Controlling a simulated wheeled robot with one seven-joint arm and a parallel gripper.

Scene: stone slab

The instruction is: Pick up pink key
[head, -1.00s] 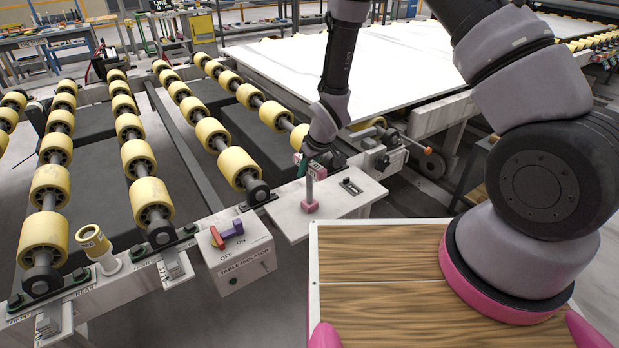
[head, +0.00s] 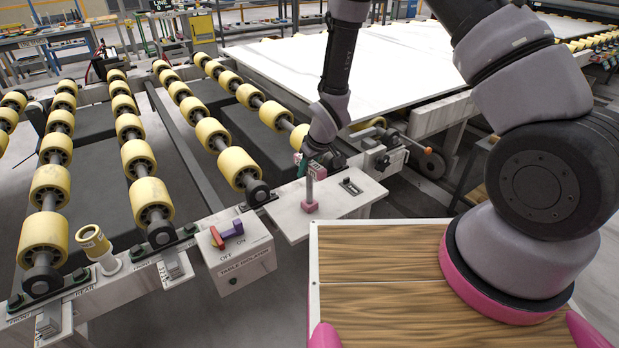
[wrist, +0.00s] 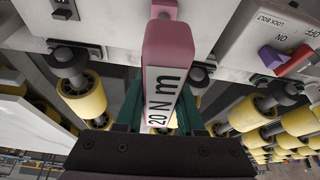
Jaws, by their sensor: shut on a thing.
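The pink key (head: 310,188) stands upright at the white plate by the roller table. It has a pink head, a thin grey stem and a pink foot. In the wrist view the key (wrist: 168,50) shows a pink body with a white label reading "20 N m". My gripper (head: 313,166) is at the key's top, pointing down. In the wrist view the green fingers of my gripper (wrist: 160,112) are shut on the key's head from both sides. I cannot tell whether the key's foot touches the plate.
A white table isolator box (head: 238,258) with a red and purple switch (head: 228,234) is left of the key. A yellow-capped post (head: 93,243) stands farther left. Yellow rollers (head: 237,167) rise behind. A white slab (head: 400,60) lies at the back right.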

